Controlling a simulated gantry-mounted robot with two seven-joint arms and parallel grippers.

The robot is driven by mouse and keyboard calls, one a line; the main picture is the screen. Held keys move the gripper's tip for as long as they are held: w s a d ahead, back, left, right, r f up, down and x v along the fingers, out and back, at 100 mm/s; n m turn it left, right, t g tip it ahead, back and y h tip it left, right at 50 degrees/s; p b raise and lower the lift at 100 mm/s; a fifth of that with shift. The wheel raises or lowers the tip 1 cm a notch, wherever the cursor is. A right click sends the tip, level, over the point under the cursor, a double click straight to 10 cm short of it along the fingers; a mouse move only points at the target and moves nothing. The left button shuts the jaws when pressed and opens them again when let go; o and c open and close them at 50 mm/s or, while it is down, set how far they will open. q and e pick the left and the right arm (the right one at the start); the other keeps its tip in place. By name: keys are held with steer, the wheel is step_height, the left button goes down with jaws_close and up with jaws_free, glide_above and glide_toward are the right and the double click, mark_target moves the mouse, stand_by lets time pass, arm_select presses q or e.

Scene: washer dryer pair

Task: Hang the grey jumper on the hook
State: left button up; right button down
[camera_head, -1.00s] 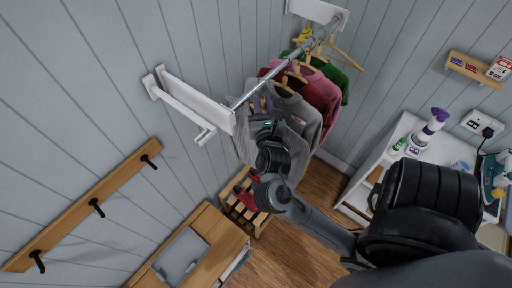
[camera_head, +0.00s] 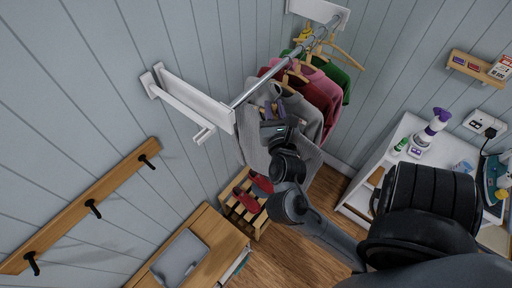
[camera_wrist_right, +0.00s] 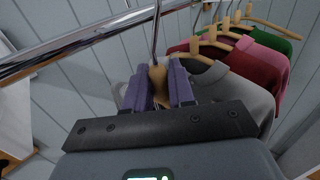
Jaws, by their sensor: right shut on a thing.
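My right gripper (camera_head: 270,109) is shut on the wooden neck of a hanger (camera_wrist_right: 158,88), between its two purple fingers in the right wrist view (camera_wrist_right: 163,82). A light grey jumper (camera_head: 255,155) hangs below and behind the gripper in the head view, partly covered by my wrist. The hanger's metal hook (camera_wrist_right: 155,35) rises beside the rail; I cannot tell if it still rests on it. A wooden wall board (camera_head: 120,184) with black hooks is at the left; its nearest hook to the jumper (camera_head: 147,160) is bare. My left gripper is not in view.
A metal rail (camera_head: 262,82) on white brackets carries other jumpers: a darker grey one (camera_head: 307,112), red, pink and green. A wooden crate (camera_head: 240,212) with red shoes, a wooden cabinet (camera_head: 215,238) and a white shelf unit (camera_head: 357,192) stand below.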

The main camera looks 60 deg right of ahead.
steer(key=shift+s+a+r+p, duration=0.15)
steer(key=shift+s+p, duration=0.35)
steer(key=shift+s, duration=0.4)
steer(key=shift+a, duration=0.1)
stand_by(1.0)
